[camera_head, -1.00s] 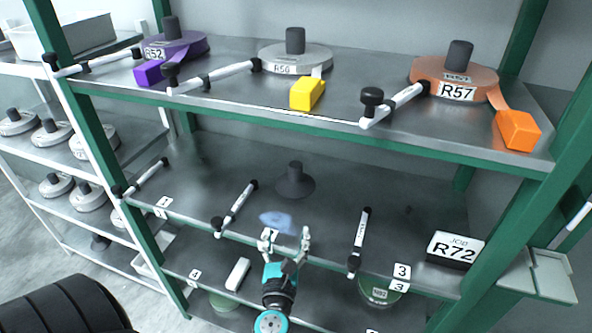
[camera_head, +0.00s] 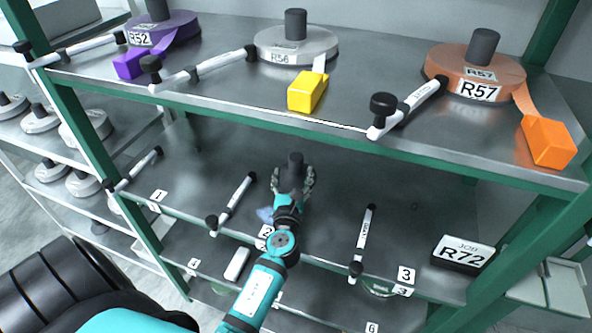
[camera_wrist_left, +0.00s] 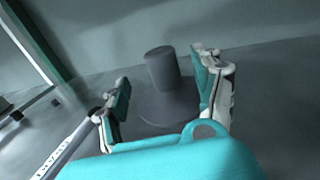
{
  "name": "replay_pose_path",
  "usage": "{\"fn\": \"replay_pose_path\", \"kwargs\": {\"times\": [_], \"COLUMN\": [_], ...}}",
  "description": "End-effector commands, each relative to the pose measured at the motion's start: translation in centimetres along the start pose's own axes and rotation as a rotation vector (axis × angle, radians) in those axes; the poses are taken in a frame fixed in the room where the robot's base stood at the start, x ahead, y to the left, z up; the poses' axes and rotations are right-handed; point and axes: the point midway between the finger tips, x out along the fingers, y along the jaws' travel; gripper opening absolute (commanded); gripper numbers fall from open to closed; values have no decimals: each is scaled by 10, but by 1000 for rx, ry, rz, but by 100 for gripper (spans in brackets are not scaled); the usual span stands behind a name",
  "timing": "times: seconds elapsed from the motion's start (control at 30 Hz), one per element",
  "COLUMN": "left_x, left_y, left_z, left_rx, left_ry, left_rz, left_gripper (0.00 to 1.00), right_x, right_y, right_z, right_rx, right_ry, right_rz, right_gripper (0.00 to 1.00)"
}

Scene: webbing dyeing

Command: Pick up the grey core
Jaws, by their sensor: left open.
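The grey core (camera_head: 295,165) stands upright on the middle shelf (camera_head: 340,180), a dark post on a wide round base. In the left wrist view the core (camera_wrist_left: 161,68) stands between the two open fingers, its base (camera_wrist_left: 168,106) on the shelf. My left gripper (camera_head: 294,180) is open around the core in the head view, one finger to each side. In the left wrist view the left gripper (camera_wrist_left: 165,92) shows gaps between its fingers and the post. The core's base is mostly hidden by the gripper in the head view. My right gripper is not in view.
White divider bars (camera_head: 237,200) and (camera_head: 363,238) stand left and right of the core. A sign reading R72 (camera_head: 463,254) is at the shelf's right.

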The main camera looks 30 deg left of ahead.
Motion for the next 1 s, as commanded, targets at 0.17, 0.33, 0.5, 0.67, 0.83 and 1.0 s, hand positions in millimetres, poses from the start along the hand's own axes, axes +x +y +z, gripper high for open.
{"fn": "replay_pose_path", "kwargs": {"times": [0.17, 0.33, 0.5, 0.67, 0.83, 1.0], "left_x": [12, 34, 56, 62, 61, 61], "left_y": [0, -2, -2, -2, -2, -2], "left_z": [1, 5, 5, 4, 5, 5], "left_rx": [-1, -2, 0, 0, 0, 0], "left_ry": [-1, -1, -1, 1, 1, 1], "left_rz": [0, 1, 0, 0, 0, 0], "left_gripper": [68, 68, 68, 68, 65, 43], "right_x": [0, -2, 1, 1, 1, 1], "right_y": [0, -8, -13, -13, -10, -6], "right_z": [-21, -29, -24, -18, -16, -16], "right_rx": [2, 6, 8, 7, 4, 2], "right_ry": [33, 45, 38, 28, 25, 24], "right_rz": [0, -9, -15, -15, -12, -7], "right_gripper": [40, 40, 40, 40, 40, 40]}}
